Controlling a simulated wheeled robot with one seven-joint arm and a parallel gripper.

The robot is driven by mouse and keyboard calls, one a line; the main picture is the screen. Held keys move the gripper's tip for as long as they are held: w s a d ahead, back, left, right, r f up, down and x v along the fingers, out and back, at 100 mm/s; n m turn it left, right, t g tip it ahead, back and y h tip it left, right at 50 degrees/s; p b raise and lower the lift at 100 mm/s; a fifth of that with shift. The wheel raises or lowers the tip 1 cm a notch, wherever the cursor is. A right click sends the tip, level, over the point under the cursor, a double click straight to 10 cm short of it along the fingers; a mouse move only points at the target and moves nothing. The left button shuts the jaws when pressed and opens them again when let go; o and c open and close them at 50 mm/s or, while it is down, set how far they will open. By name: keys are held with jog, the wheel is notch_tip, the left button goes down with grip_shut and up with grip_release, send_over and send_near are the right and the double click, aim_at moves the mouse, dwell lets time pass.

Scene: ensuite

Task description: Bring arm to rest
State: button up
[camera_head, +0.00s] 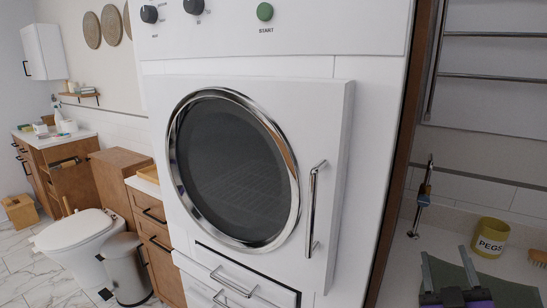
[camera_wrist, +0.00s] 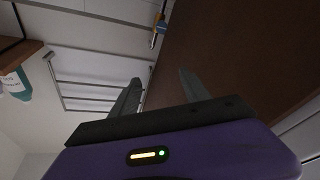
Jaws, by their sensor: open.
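My gripper (camera_head: 443,251) shows at the lower right of the head view, in front of the light counter. In the wrist view my gripper (camera_wrist: 159,80) has its two grey fingers apart, with nothing between them. The purple and black gripper body fills the bottom of that view. Most of my arm is out of view.
A white appliance with a closed round-window door (camera_head: 235,165) stands mid-view. A yellow PEGS pot (camera_head: 490,238) and a brush (camera_head: 538,257) are near my gripper. A brown panel (camera_wrist: 235,60) is close in the wrist view. A toilet (camera_head: 78,235) and bin (camera_head: 125,270) stand left.

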jog(key=s+a+f+g+y, duration=0.1)
jog(key=s+a+f, duration=0.3)
jog(key=s, duration=0.9)
jog(key=s+a+f+m+g+y, duration=0.1)
jog(key=s+a+f+y, duration=0.2)
jog(key=s, duration=1)
jog(key=s+a+f+g+y, duration=0.2)
jog(key=s+a+f, duration=0.5)
jog(key=s, duration=0.7)
jog(key=shift+a+m+y, duration=0.4)
jog(key=shift+a+y, duration=0.2)
jog(key=shift+a, duration=0.5)
jog(key=shift+f, duration=0.1)
